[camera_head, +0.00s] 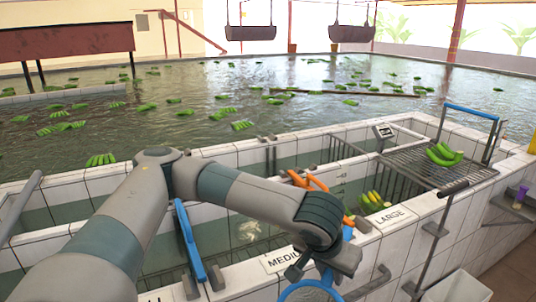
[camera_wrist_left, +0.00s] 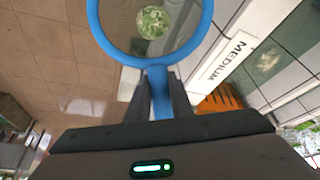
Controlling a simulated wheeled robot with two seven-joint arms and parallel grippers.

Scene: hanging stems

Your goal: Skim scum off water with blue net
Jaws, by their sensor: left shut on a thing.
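My left gripper (camera_head: 322,262) is shut on the handle of the blue net (camera_head: 312,291), outside the front wall of the tank by the MEDIUM label. In the left wrist view the fingers (camera_wrist_left: 160,98) clamp the handle, and the net's blue ring (camera_wrist_left: 206,25) extends away from them over the brown floor. A pale green-white clump (camera_wrist_left: 154,22) shows within the ring; I cannot tell for sure whether it lies in the mesh. A whitish scum patch (camera_head: 250,231) floats in the MEDIUM compartment, and a pale patch (camera_wrist_left: 268,61) also shows there in the wrist view. My right gripper is out of view.
White tiled walls (camera_head: 395,222) divide the compartments. A blue-handled tool (camera_head: 190,245) hangs over the front wall. Orange tools (camera_head: 308,181) rest near the divider. Yellow and green bananas (camera_head: 374,200) float in LARGE. A wire rack (camera_head: 420,162) holds green bananas (camera_head: 444,154).

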